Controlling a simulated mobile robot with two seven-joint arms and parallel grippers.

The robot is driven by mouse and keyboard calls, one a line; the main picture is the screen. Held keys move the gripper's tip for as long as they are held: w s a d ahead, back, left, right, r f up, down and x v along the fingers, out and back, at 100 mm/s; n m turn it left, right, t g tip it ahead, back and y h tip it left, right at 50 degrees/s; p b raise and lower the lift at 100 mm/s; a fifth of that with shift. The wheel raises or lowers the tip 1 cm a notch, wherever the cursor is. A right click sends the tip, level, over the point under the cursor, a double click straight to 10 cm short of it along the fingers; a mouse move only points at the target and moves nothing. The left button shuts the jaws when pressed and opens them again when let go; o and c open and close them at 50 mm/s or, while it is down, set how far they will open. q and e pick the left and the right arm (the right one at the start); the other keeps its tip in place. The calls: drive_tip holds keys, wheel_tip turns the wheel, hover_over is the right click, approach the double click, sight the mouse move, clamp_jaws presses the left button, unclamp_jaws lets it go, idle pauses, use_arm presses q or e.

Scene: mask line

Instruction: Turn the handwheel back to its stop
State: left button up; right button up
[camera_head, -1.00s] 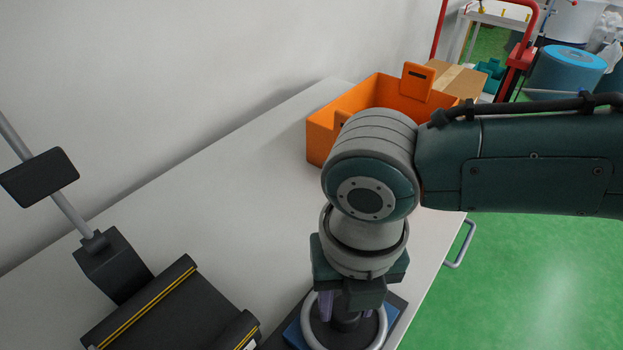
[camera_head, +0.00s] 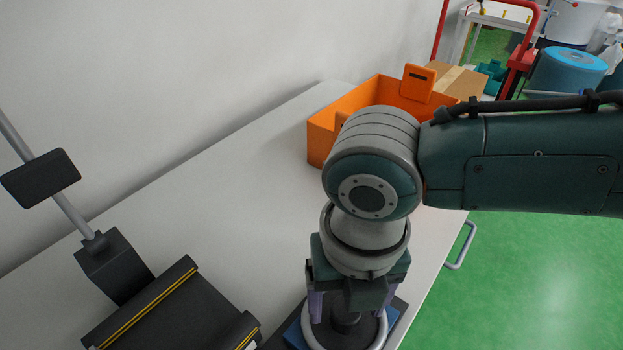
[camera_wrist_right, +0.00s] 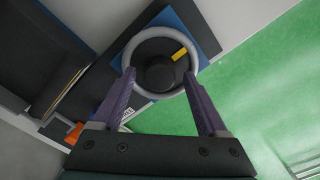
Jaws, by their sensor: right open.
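The handwheel (camera_head: 313,341) has a light grey ring rim and a dark hub, on a blue and dark base at the bottom of the head view. In the right wrist view the handwheel (camera_wrist_right: 193,48) shows more fully, with a yellow mark (camera_wrist_right: 180,54) on its dark face. My right gripper (camera_head: 349,305) is above the wheel, pointing down. In the wrist view its two purple fingers (camera_wrist_right: 158,82) are spread apart, with tips at opposite sides of the near part of the rim. I cannot tell whether they touch it. My left gripper is not in view.
An orange bin (camera_head: 330,127) stands farther back on the grey table (camera_head: 215,190). A black machine with yellow-edged rollers (camera_head: 165,310) and a post with a dark plate (camera_head: 40,178) are at the left. The wall runs behind. Green floor (camera_head: 540,270) lies to the right.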

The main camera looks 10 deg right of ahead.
wheel_tip(320, 180, up, 10)
drive_tip(key=p, duration=0.1)
drive_tip(key=shift+f, duration=0.15)
idle(0.4)
drive_tip(key=s+a+r+m+t+y+p, duration=0.15)
drive_tip(key=s+a+r+m+y, duration=0.25)
drive_tip(key=s+a+m, duration=0.55)
drive_tip(key=s+d+m+t+h+p, duration=0.1)
drive_tip(key=d+m+h, duration=0.1)
drive_tip(key=d+m, duration=0.9)
drive_tip(key=s+d+m+t+h+p, duration=0.1)
drive_tip(key=s+d+m+h+p, duration=0.1)
drive_tip(key=d+m, duration=0.8)
wheel_tip(320, 180, up, 39)
drive_tip(key=a+m+p, duration=0.2)
drive_tip(key=p, duration=3.5)
drive_tip(key=shift+w+a+p, duration=0.2)
drive_tip(key=shift+w+p, duration=0.15)
drive_tip(key=shift+p, duration=0.05)
